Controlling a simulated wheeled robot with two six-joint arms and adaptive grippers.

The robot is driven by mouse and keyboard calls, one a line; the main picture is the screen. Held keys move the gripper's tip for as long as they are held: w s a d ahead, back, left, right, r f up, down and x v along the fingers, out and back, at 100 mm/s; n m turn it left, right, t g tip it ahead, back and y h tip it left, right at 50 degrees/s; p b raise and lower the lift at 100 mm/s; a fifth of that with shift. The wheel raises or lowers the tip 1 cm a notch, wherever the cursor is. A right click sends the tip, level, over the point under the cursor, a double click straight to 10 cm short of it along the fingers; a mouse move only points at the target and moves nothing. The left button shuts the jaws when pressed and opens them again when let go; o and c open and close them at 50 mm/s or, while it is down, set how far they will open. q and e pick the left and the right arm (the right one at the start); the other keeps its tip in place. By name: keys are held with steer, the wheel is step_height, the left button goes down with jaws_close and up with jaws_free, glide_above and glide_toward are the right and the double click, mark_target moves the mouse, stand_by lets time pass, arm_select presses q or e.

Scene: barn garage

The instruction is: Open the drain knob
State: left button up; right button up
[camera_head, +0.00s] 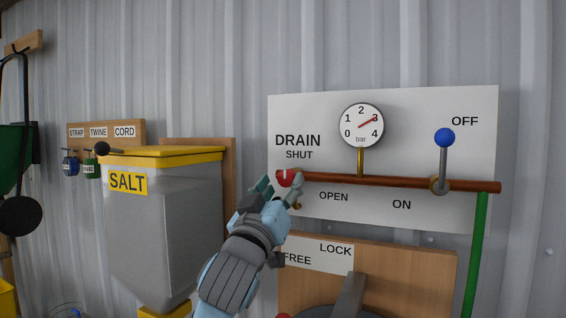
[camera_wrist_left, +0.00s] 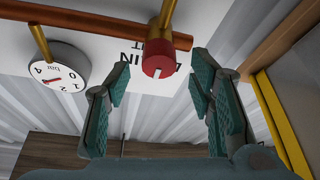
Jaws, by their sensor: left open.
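The red drain knob (camera_head: 285,177) sits at the left end of a copper pipe, below the words DRAIN and SHUT. A pale mark shows on its face. My left gripper (camera_head: 279,184) is at the knob, with its fingers spread and partly covering it in the head view. In the left wrist view the knob (camera_wrist_left: 157,66) appears between and just past the tips of the open gripper (camera_wrist_left: 160,76), with a gap to each finger. Nothing is held. My right gripper is not in view.
A pressure gauge (camera_head: 361,125) and a blue-topped lever (camera_head: 444,138) are on the pipe (camera_head: 400,182) to the right. A salt bin (camera_head: 170,225) stands to the left. A wooden board (camera_head: 415,260) with a grey lever is below.

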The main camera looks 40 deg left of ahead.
arm_select(q)
steer(key=shift+w+a+r, duration=0.2)
steer(key=shift+w+r, duration=0.05)
steer(key=shift+w, duration=0.4)
steer(key=c, duration=1.2)
steer(key=shift+o, duration=0.2)
